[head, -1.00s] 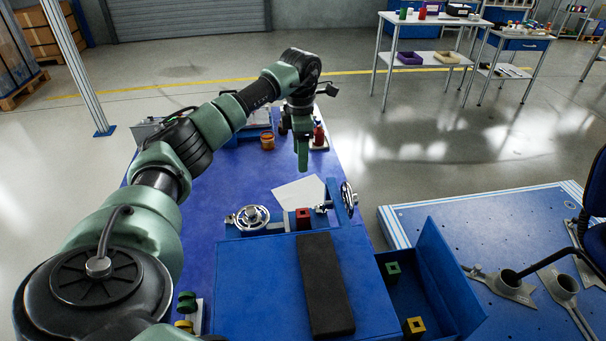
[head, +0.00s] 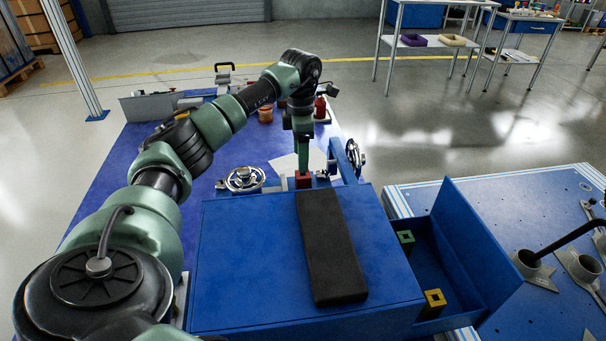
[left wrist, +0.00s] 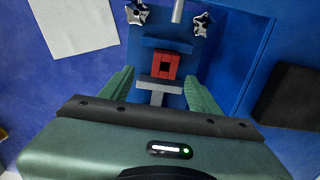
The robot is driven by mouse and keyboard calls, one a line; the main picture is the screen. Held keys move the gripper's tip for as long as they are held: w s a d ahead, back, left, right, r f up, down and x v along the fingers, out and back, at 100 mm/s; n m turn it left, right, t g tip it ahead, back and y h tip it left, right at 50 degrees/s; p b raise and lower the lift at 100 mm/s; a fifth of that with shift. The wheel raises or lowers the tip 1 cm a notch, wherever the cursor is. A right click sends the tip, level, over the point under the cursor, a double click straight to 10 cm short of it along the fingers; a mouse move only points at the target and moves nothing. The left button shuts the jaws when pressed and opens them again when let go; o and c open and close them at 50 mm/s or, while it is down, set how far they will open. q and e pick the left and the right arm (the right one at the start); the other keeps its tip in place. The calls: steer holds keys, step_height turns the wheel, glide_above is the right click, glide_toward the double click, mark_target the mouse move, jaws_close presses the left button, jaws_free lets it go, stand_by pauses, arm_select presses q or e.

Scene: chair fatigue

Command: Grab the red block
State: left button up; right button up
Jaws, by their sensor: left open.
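The red block (head: 303,180) sits in a holder between the handwheels at the back edge of the blue box. In the left wrist view the red block (left wrist: 166,66) shows a square hole in its middle. My left gripper (head: 303,172) points down right at the block in the head view. In the left wrist view its two green fingers (left wrist: 160,88) are spread apart, with the block ahead and between them, not clamped. Whether a finger touches the block cannot be told. My right gripper is not in view.
A black pad (head: 328,245) lies on the blue box (head: 240,255). Handwheels (head: 244,179) flank the holder. An open blue drawer (head: 425,262) at right holds a green block (head: 405,238) and a yellow block (head: 434,299). White paper (left wrist: 75,25) lies on the table.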

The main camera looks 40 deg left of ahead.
mark_target(303, 178)
arm_select(q)
step_height(303, 178, down, 4)
steer(key=shift+d+r+b, duration=0.1)
steer(key=shift+r+b, duration=0.05)
steer(key=shift+b, duration=0.3)
steer(key=f, duration=0.1)
steer(key=f+b, duration=0.1)
steer(key=f, duration=0.2)
steer(key=shift+s+d+f, duration=0.1)
steer(key=shift+d+f, duration=0.1)
steer(key=shift+d, duration=0.15)
steer(key=shift+f, duration=0.15)
jaws_close()
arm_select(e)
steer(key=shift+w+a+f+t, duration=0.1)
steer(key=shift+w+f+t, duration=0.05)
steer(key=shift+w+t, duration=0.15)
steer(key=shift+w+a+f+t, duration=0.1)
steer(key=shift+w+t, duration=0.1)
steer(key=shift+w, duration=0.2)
